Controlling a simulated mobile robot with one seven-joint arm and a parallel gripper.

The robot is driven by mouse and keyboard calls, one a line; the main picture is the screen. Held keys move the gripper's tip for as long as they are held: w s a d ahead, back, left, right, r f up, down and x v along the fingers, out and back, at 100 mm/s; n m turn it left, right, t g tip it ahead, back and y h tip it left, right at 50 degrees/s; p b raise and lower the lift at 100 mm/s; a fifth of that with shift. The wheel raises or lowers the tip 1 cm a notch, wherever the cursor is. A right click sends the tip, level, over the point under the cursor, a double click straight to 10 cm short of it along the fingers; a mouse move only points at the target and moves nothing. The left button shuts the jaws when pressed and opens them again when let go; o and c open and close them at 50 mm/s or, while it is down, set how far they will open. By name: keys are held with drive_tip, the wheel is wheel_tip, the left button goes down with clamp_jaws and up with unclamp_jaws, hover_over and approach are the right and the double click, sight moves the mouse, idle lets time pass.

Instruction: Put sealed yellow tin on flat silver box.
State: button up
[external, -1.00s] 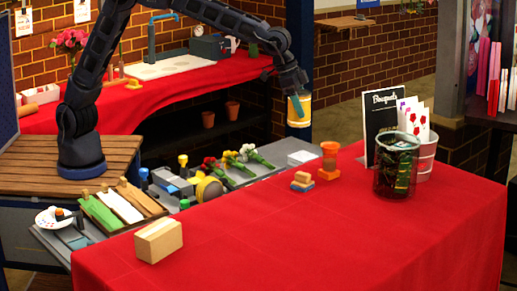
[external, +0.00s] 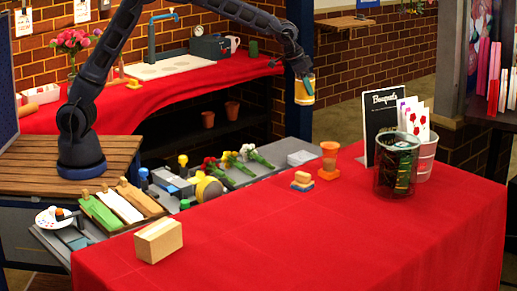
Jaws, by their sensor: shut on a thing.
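The tin and the box are well apart. The far finger and the tin's far side are hidden.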

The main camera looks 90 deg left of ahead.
drive_tip(key=shift+a+f, duration=0.25)
drive_tip(key=shift+a, duration=0.05)
wheel_tip(320, 180, down, 20)
drive_tip(key=shift+r, duration=0.2)
idle(0.4)
drive_tip(key=o, duration=1.2)
drive_tip(key=shift+f, duration=0.1)
